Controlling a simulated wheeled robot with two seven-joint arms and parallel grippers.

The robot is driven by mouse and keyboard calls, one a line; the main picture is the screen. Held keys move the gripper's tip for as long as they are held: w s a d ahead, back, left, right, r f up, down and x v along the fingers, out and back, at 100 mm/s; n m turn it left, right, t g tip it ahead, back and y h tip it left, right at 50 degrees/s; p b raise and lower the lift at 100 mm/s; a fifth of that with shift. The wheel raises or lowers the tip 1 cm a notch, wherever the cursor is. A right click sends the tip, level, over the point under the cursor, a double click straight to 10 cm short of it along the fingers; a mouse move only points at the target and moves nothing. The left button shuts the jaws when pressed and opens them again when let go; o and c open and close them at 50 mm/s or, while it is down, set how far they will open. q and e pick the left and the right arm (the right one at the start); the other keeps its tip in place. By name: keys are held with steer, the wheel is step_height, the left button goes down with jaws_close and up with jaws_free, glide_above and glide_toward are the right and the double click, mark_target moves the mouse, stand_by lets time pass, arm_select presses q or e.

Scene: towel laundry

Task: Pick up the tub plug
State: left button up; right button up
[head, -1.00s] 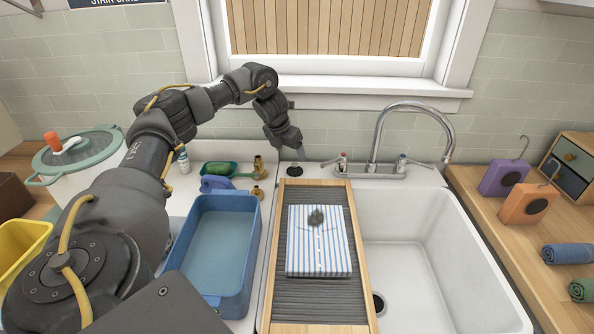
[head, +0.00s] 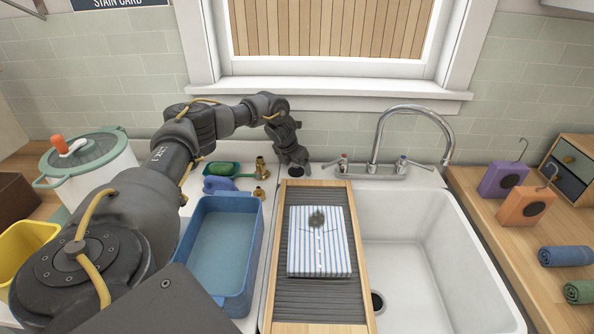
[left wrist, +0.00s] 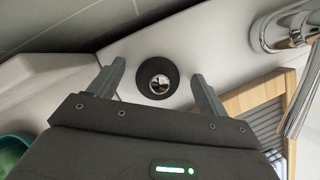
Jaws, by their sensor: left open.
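The tub plug (left wrist: 158,80) is a round black disc with a shiny metal knob at its centre. In the left wrist view it sits on the white sink ledge between the fingers of my left gripper (left wrist: 157,88). The fingers are open, one on each side of it, with visible gaps. In the head view my left gripper (head: 295,168) points down at the back ledge behind the washboard, and the plug (head: 296,173) is mostly hidden by it. My right gripper is out of view.
A wooden-framed washboard (head: 272,300) with a striped, stained towel (head: 320,250) lies in front of the ledge. The faucet (head: 372,140) and white basin (head: 430,260) are right. Brass fittings (head: 260,170), a green soap dish (head: 222,169) and a blue tub (head: 250,255) are left.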

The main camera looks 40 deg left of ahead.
arm_select(q)
steer(key=shift+c, duration=0.4)
steer(key=c, duration=1)
steer(key=shift+r, duration=0.15)
steer(key=shift+r+b, duration=0.25)
steer(key=shift+b, duration=0.05)
step_height(320, 180, up, 2)
steer(key=shift+r+b, duration=0.15)
steer(key=shift+b, duration=0.55)
steer(key=s+r, duration=0.3)
steer(key=s, duration=0.1)
steer(key=s+r, duration=0.3)
steer(key=s, duration=0.2)
steer(key=s+r, duration=0.4)
steer(key=s, duration=0.1)
steer(key=shift+d, duration=0.2)
